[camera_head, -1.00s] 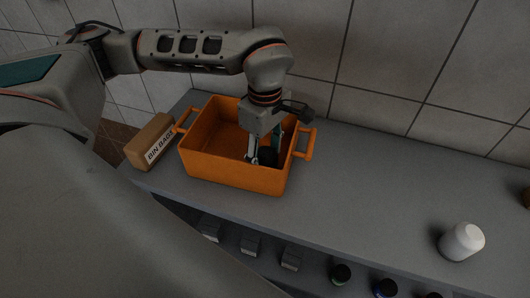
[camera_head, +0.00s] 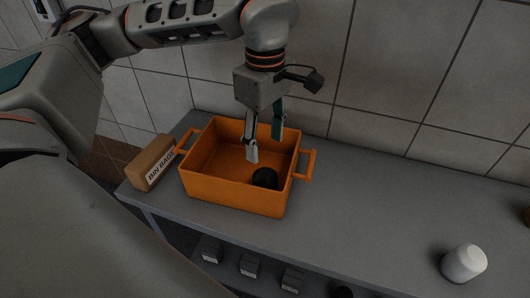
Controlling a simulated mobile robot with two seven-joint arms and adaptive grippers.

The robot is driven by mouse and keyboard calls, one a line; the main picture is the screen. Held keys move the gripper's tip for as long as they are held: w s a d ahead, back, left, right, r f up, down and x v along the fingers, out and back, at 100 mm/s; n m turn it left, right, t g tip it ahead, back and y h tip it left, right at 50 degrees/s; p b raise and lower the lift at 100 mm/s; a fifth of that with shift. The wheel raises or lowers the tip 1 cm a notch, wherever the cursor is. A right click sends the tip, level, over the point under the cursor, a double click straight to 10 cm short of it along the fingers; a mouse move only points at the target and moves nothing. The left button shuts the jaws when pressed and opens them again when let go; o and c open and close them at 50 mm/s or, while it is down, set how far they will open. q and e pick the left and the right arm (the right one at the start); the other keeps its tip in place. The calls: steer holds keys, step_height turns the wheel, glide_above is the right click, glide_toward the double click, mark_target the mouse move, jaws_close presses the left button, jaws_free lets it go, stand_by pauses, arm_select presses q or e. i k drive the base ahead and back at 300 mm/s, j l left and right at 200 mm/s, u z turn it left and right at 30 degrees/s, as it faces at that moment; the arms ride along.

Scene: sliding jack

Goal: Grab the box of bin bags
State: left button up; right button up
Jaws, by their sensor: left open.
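The box of bin bags (camera_head: 151,163) is brown with a white label reading "BIN BAGS". It sits on the left end of the grey counter, to the left of the orange crate (camera_head: 232,193), close to the crate's left handle. My left gripper (camera_head: 265,145) is open and empty, pointing down over the crate, to the right of the box and apart from it. A dark round object (camera_head: 265,178) lies on the crate's floor below the gripper. My right gripper is not in view.
A white jar (camera_head: 464,263) stands on the counter (camera_head: 375,208) at the right. The counter between crate and jar is clear. Small grey boxes (camera_head: 250,266) sit on a lower shelf. A tiled wall (camera_head: 400,75) rises behind the counter.

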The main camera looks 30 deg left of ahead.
mark_target(145, 171)
steer(key=k, duration=1)
